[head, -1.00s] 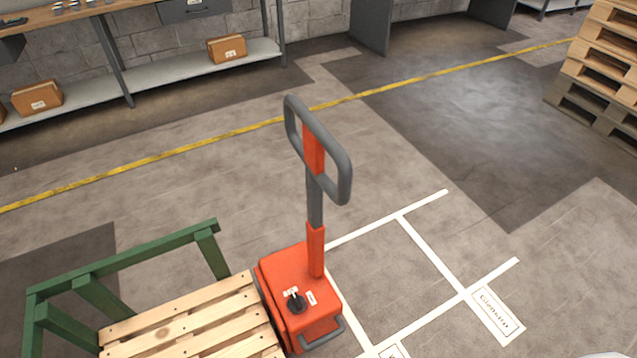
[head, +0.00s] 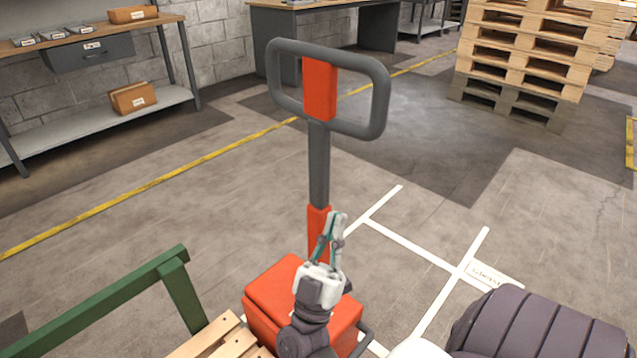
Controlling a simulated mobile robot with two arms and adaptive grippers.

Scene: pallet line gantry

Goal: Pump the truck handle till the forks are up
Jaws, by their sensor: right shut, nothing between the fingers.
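The pallet truck's handle (head: 378,95) is a grey loop with a red centre piece, on a grey and red shaft (head: 318,165) standing nearly upright. The shaft rises from the truck's red body (head: 270,297) at the bottom centre. My right gripper (head: 336,216) is shut and empty. It points up in front of the lower red part of the shaft, well below the loop; I cannot tell if it touches the shaft. The forks are not visible. My left gripper is not in view.
A wooden pallet (head: 222,338) with a green frame (head: 105,298) beside it is at the lower left. White floor lines (head: 415,245) lie right of the truck. Stacked pallets (head: 530,60) and a workbench (head: 95,40) stand further back. The floor between is clear.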

